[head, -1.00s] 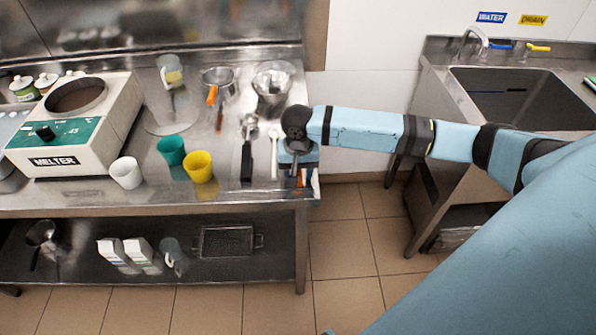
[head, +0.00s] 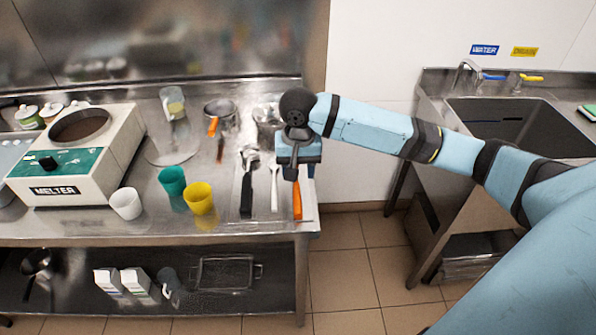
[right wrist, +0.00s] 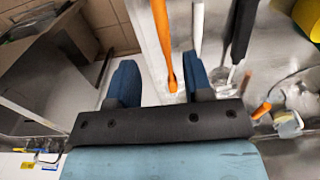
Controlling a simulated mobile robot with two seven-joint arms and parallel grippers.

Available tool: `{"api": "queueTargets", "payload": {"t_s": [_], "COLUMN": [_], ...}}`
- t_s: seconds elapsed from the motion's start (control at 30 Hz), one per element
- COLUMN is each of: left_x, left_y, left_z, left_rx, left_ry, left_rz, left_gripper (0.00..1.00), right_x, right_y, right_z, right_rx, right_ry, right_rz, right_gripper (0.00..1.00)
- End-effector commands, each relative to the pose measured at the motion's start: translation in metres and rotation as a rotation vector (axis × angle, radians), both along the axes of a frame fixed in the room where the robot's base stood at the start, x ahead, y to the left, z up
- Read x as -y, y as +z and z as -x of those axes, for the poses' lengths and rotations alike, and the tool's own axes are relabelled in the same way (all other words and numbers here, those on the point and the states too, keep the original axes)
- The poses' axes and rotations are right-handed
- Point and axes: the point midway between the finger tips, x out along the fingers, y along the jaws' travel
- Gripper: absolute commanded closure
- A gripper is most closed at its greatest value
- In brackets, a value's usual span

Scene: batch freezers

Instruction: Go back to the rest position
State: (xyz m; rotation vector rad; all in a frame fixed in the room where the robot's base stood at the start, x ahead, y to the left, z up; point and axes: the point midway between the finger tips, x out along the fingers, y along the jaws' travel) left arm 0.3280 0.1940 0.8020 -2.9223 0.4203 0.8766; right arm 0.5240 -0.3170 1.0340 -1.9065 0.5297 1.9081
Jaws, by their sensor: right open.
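My right gripper (head: 297,172) is above the right end of the steel table (head: 100,228). In the right wrist view its two blue fingers (right wrist: 161,72) are apart with nothing held between them. An orange-handled tool (head: 297,201) lies on the table just below the gripper. It also shows in the right wrist view (right wrist: 161,30), in line with the gap between the fingers. A white tool (head: 274,186) and a black-handled tool (head: 246,192) lie to its left. My left gripper is not in view.
The melter (head: 75,160), a white cup (head: 126,203), a green cup (head: 172,181) and a yellow cup (head: 199,197) stand on the table. A sink (head: 520,120) is at the right. Tiled floor (head: 345,260) lies open between table and sink.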

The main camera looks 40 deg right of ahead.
Motion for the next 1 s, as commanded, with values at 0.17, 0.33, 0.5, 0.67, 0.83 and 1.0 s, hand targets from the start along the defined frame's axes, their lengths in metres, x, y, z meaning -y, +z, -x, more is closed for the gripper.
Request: {"api": "queueTargets", "payload": {"t_s": [0.17, 0.33, 0.5, 0.67, 0.83, 1.0], "left_x": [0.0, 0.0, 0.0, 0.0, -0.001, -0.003], "left_y": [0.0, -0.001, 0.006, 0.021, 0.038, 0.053], "left_z": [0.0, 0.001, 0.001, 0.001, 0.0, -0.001], "left_rx": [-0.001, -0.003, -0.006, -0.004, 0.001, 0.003], "left_ry": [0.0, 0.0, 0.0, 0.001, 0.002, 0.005], "left_rz": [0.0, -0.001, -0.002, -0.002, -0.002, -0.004], "left_gripper": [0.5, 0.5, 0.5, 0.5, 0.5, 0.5], "right_x": [0.0, -0.002, -0.03, -0.081, -0.123, -0.145], "right_y": [0.0, -0.002, -0.025, -0.065, -0.098, -0.121], "right_z": [0.0, 0.0, 0.004, 0.016, 0.037, 0.07], "right_rx": [0.0, 0.001, 0.058, 0.217, 0.439, 0.664], "right_ry": [0.0, 0.005, 0.095, 0.257, 0.398, 0.495], "right_rz": [0.0, -0.004, -0.083, -0.225, -0.317, -0.308], "right_gripper": [0.54, 0.54, 0.54, 0.54, 0.54, 0.54]}}
